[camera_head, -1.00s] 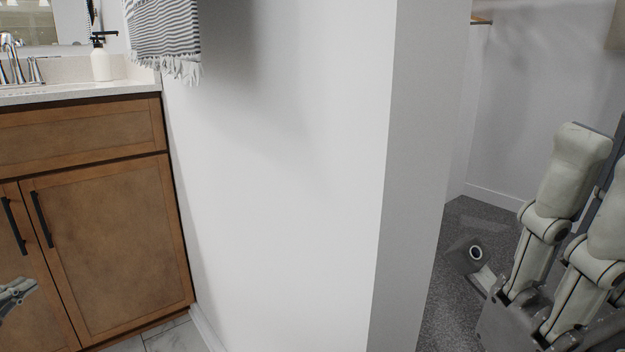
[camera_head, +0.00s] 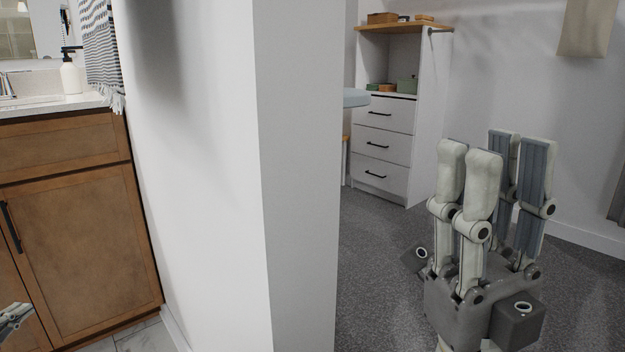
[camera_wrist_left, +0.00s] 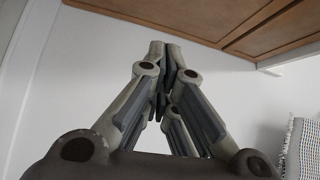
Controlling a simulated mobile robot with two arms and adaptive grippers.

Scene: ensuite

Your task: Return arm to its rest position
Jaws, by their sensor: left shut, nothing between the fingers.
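My left gripper (camera_head: 14,314) shows only as a small part at the lower left edge of the head view, in front of the wooden vanity. In the left wrist view its fingers (camera_wrist_left: 168,48) converge and meet at the tips, with nothing between them. My right gripper (camera_head: 497,150) stands upright at the right of the head view, above the dark carpet. Its fingers point up and are spread apart, with nothing seen between them. Most of both arms is out of view.
A white wall end (camera_head: 300,180) stands between the grippers. The wooden vanity (camera_head: 85,230) with a soap bottle (camera_head: 70,76) is at left, beside a striped towel (camera_head: 101,50). A white drawer unit (camera_head: 385,145) stands behind; dark carpet (camera_head: 375,270) lies open before it.

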